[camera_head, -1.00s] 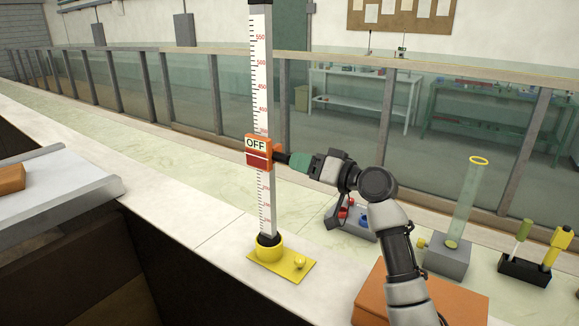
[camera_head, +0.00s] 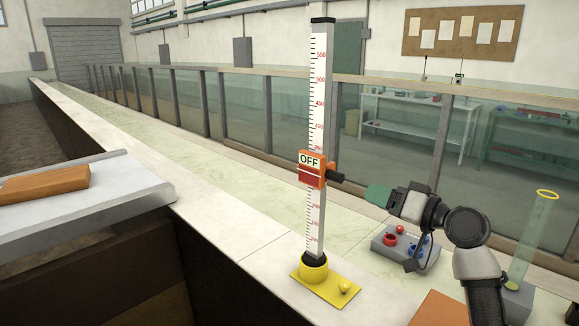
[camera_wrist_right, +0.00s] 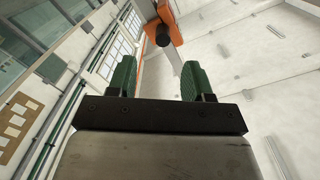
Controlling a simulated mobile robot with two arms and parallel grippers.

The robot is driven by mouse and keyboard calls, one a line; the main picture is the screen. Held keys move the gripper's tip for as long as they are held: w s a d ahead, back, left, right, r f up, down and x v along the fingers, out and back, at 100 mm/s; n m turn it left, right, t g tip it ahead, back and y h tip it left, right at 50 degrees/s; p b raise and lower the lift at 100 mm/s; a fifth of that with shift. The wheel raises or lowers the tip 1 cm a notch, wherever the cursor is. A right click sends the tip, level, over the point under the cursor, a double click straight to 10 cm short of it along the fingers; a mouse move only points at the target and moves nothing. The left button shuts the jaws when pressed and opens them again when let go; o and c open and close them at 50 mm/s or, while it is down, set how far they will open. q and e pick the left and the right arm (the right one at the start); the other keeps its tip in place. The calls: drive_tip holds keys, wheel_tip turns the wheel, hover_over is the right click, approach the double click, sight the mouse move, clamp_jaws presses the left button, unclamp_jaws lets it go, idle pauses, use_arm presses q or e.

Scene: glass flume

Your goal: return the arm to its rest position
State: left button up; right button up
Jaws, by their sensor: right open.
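My right gripper (camera_head: 377,195) reaches in from the right with its green fingertips pointing left at the slider. It is apart from the slider's black handle (camera_head: 336,177), with a small gap between them. The orange slider (camera_head: 311,174) with its OFF label sits partway up the upright white scale post (camera_head: 319,110). In the right wrist view my gripper (camera_wrist_right: 159,80) shows two green fingers spread apart with nothing between them. The black handle end (camera_wrist_right: 163,36) shows beyond the fingers there. My left gripper is not in view.
The post stands in a yellow base (camera_head: 330,288) on the pale ledge. A grey control box (camera_head: 408,262) with red and blue knobs is below my right wrist. A clear cylinder (camera_head: 533,240) stands at the right. A tray (camera_head: 110,205) with an orange block (camera_head: 45,187) is at left.

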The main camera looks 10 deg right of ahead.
drive_tip(key=s+a+f+g+h, duration=0.2)
drive_tip(key=s+f, duration=0.2)
drive_tip(key=f, duration=0.4)
drive_tip(key=s+a+f+n+g+h, duration=0.15)
drive_tip(key=s+f, duration=0.25)
drive_tip(key=f, duration=0.4)
drive_tip(key=s+a+f+m+g+h, duration=0.15)
drive_tip(key=s+f, duration=0.25)
drive_tip(key=f, duration=0.4)
drive_tip(key=s+f+n+g+h, duration=0.1)
drive_tip(key=s+f+g+h, duration=0.3)
drive_tip(key=s, duration=0.8)
drive_tip(key=s+f+g+h, duration=0.2)
drive_tip(key=s+f, duration=0.4)
drive_tip(key=s, duration=0.6)
wheel_tip(320, 180, down, 27)
drive_tip(key=s+d+f+g, duration=0.2)
drive_tip(key=s+f, duration=1.3)
drive_tip(key=s, duration=0.1)
drive_tip(key=shift+s+d+n, duration=0.15)
drive_tip(key=shift+s+n, duration=0.15)
drive_tip(key=shift+s, duration=0.1)
